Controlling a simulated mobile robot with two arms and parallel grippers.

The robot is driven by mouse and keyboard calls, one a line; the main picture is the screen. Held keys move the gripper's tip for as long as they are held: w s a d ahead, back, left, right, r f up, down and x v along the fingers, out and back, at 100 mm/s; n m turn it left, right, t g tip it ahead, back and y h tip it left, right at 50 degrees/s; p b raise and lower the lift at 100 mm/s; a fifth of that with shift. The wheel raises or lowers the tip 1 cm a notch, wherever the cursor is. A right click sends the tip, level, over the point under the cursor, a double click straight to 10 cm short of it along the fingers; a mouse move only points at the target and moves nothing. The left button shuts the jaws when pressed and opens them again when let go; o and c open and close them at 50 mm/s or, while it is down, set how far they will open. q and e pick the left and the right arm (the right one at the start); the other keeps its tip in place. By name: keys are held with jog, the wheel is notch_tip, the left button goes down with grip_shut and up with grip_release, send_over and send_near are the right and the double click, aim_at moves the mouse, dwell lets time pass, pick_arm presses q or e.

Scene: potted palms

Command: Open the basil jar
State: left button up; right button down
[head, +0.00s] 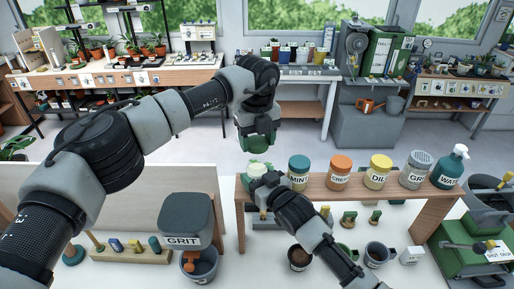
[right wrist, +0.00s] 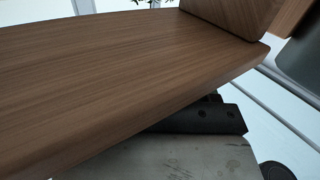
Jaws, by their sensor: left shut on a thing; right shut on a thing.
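The basil jar (head: 257,169) is the pale green-topped jar at the left end of the wooden bench, left of the mint jar (head: 298,170). Its label is hidden behind my right gripper. My right gripper (head: 262,185) is shut on the jar's body, low at the bench's front edge. My left gripper (head: 257,143) is above the jar and shut on a green piece that looks like its lid. The fingertips and any gap between this piece and the jar are hard to make out. The right wrist view shows neither jar nor fingertips clearly.
The wooden bench (head: 400,197) also holds the cream (head: 340,169), dill (head: 377,172) and grit (head: 416,170) jars and a water bottle (head: 452,167). A grit bin (head: 186,220) stands at left; buckets stand below.

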jog(key=shift+c, duration=1)
grip_release()
